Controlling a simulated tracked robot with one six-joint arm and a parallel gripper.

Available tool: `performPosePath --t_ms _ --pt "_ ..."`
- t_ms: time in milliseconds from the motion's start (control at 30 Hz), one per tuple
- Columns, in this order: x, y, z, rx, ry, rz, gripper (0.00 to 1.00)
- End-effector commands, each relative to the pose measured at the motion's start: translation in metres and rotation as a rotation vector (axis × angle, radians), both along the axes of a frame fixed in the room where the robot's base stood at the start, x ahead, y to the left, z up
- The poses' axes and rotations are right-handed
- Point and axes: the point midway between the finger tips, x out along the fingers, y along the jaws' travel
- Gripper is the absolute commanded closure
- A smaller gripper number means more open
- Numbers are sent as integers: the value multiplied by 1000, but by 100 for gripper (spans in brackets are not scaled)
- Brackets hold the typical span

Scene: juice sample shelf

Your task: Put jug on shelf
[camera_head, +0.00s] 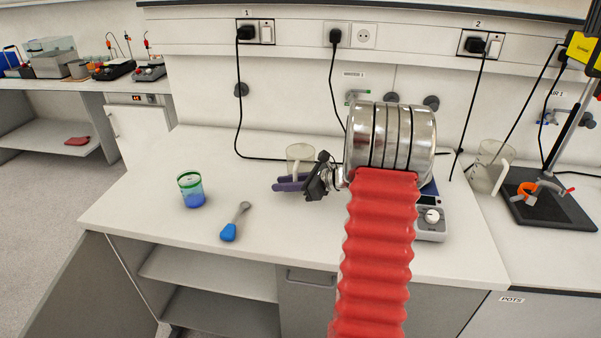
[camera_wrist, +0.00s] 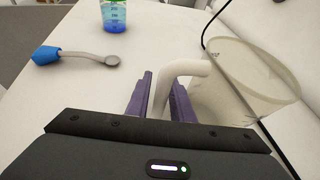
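A translucent jug (camera_head: 300,153) with a pale handle stands on the white bench, beside my gripper (camera_head: 290,184). In the wrist view the jug (camera_wrist: 250,85) is at the right, and its handle (camera_wrist: 185,69) runs down between the two purple fingers of my gripper (camera_wrist: 162,92). The fingers lie close on either side of the handle; I cannot tell whether they press on it. A second translucent jug (camera_head: 484,168) stands further right on the bench. An open shelf (camera_head: 215,272) is under the bench at the left.
A scale (camera_head: 431,222) is partly hidden behind my arm. A stand with a black base (camera_head: 556,207) is at the right. Black cables hang along the wall behind the jug.

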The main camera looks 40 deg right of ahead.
Motion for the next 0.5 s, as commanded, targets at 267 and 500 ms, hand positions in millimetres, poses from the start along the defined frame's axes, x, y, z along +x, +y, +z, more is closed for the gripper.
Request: performPosePath --t_ms 267,500 --pt "0 0 0 0 0 0 90" --pt "0 0 0 0 0 0 100"
